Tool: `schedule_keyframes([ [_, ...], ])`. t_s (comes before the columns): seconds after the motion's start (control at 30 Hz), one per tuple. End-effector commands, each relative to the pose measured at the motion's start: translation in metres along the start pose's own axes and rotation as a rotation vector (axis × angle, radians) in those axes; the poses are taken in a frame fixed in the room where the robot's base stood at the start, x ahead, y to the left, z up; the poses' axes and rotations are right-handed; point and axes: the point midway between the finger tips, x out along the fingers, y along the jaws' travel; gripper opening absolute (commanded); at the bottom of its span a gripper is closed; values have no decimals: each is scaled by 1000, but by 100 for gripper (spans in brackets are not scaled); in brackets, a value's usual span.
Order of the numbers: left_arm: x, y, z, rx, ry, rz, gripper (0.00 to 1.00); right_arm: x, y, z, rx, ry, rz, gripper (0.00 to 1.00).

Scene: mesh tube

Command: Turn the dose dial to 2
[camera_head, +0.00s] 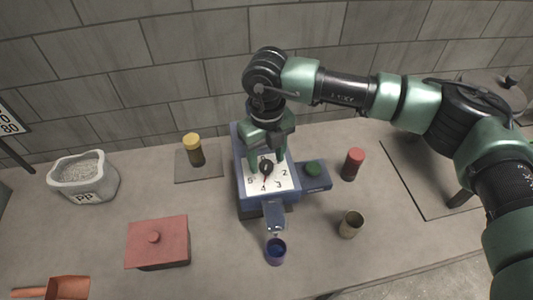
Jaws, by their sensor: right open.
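The blue dosing machine (243,200) stands in the middle of the counter. Its white dial face (284,184) shows the numbers 5, 4, 3 and 2. The black dose dial (266,167) sits at the face's middle, with a red pointer toward the lower side, near the 4. My right gripper (267,158) reaches down from above with its fingers open around or just above the dial; I cannot tell whether they touch it. The gripper hides the upper part of the face. My left gripper is not in view.
A green button (313,169) is on the machine's right side. A blue cup (275,251) stands below the spout (274,216). A brass cup (350,224), a red-capped jar (353,164), a yellow-capped jar (193,149), a red lidded box (157,242), a PP bin (84,179) and an orange scoop (68,287) stand around.

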Motion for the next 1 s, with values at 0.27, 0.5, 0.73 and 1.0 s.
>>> schedule_keyframes([
  [0.27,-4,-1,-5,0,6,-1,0,10,1,0,-2,-1,1,54],
  [0.5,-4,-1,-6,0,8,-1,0,10,1,0,-2,-1,2,20],
  [0.73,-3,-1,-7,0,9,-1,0,10,1,0,-5,-2,2,0],
  [1.0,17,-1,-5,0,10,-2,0,14,1,1,-75,-4,1,0],
])
